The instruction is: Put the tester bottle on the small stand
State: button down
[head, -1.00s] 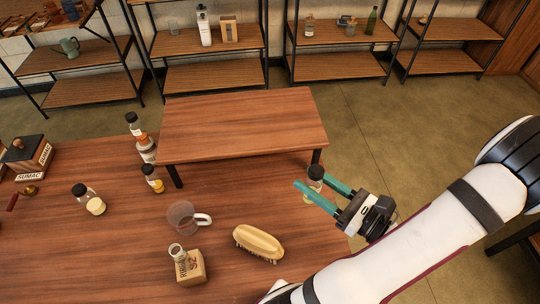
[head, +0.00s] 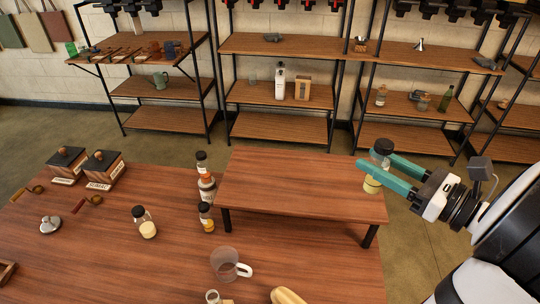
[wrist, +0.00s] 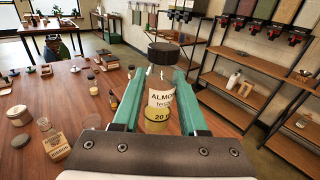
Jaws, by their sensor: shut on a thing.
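The tester bottle (head: 372,185) is small and clear with a dark cap and yellow contents. In the wrist view the bottle (wrist: 160,100) shows a pale label reading "ALMO…" and "tes…". My gripper (head: 376,163) has teal fingers shut around it and holds it roughly upright. The small stand (head: 290,185) is a low wooden platform on dark legs on the table. In the head view the bottle overlaps the stand's far right corner. I cannot tell whether it is over the top or beyond the edge.
Several bottles (head: 206,185) stand close to the stand's left side. A clear measuring cup (head: 226,264) and a brush (head: 286,296) lie in front. A yellow-filled jar (head: 147,229) is further left. The stand's top is clear. Shelves (head: 290,95) are behind.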

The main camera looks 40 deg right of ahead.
jog(key=w+d+n+y, duration=0.2)
jog(key=w+y, duration=0.2)
jog(key=w, duration=1.4)
jog(key=w+a+f, duration=0.2)
jog(key=w+f, duration=0.1)
jog(key=f, duration=0.2)
jog(key=w+a+f, duration=0.1)
jog(key=w+f, duration=0.2)
jog(key=f, duration=0.2)
jog(key=w+a+f, duration=0.2)
jog(key=w+f, duration=0.2)
jog(key=f, duration=0.1)
jog(key=shift+a+f, duration=0.3)
jog(key=shift+f, duration=0.1)
jog(key=shift+f, duration=0.15)
jog(key=shift+c, duration=2.2)
grip_release()
